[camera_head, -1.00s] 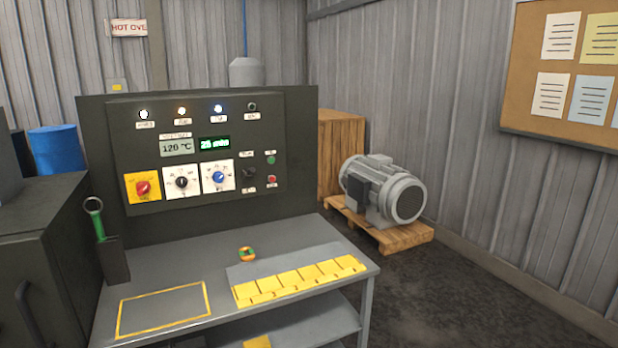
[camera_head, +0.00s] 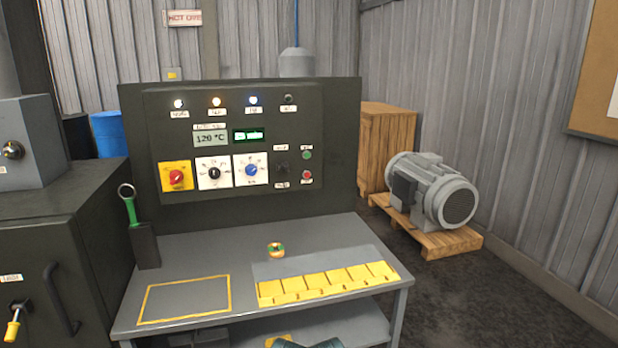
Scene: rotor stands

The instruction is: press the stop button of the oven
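The oven's control panel (camera_head: 233,109) stands upright at the back of a grey bench. At its lower right is a small red round button (camera_head: 307,175), with a small green button (camera_head: 306,155) just above it. Their labels are too small to read. A black switch (camera_head: 281,170) sits left of them. A display (camera_head: 210,139) reads 120 °C, and a green-lit display (camera_head: 248,135) is beside it. Three lamps along the top are lit; the fourth is dark. Neither of my grippers can be made out. A dark teal shape at the bottom edge is cut off and unclear.
The bench (camera_head: 200,250) holds a yellow-outlined square, a yellow block strip (camera_head: 325,283), a small ring-shaped part (camera_head: 276,250) and a green-handled tool (camera_head: 130,205). A dark cabinet (camera_head: 50,230) stands left. A motor (camera_head: 432,190) on a pallet stands right, with open floor before it.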

